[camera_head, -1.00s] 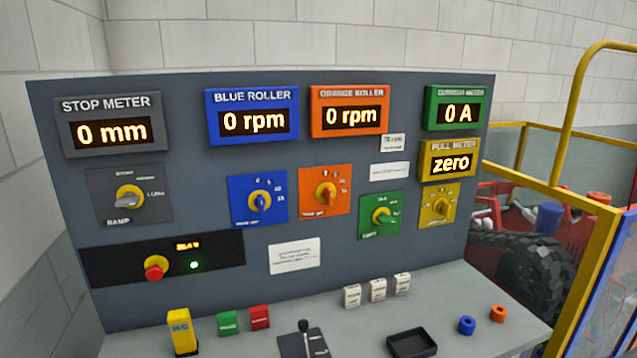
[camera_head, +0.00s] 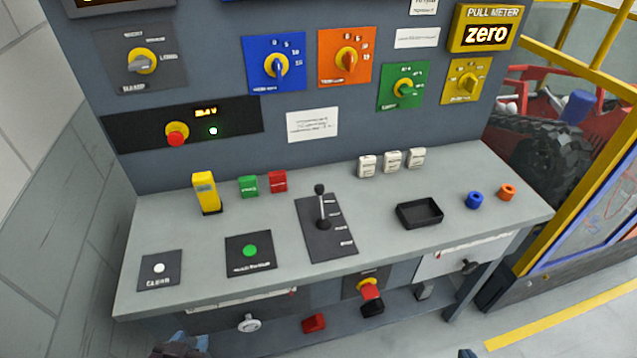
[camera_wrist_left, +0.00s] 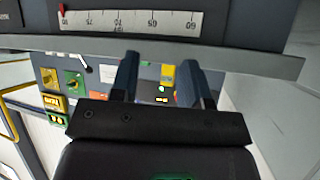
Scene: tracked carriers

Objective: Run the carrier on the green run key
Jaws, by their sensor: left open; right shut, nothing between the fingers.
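A black plate with a round green button (camera_head: 250,251) lies on the desk's front left; its label is too small to read surely. A small green block (camera_head: 248,186) stands further back beside a red block (camera_head: 278,181). A red machine with a dark, ribbed wheel or track (camera_head: 545,150) stands behind the yellow rails at right. My left gripper (camera_head: 187,346) shows only as a bluish tip at the bottom edge, below the desk front; in the left wrist view (camera_wrist_left: 160,85) its fingers are apart and empty. A small tip of my right gripper (camera_head: 467,353) shows at the bottom edge, empty.
A plate marked CLEAR (camera_head: 160,270) with a white button lies left of the green button. A black lever (camera_head: 321,207) stands to its right, with a yellow block (camera_head: 206,193) behind. A black tray (camera_head: 420,212) and rings lie further right.

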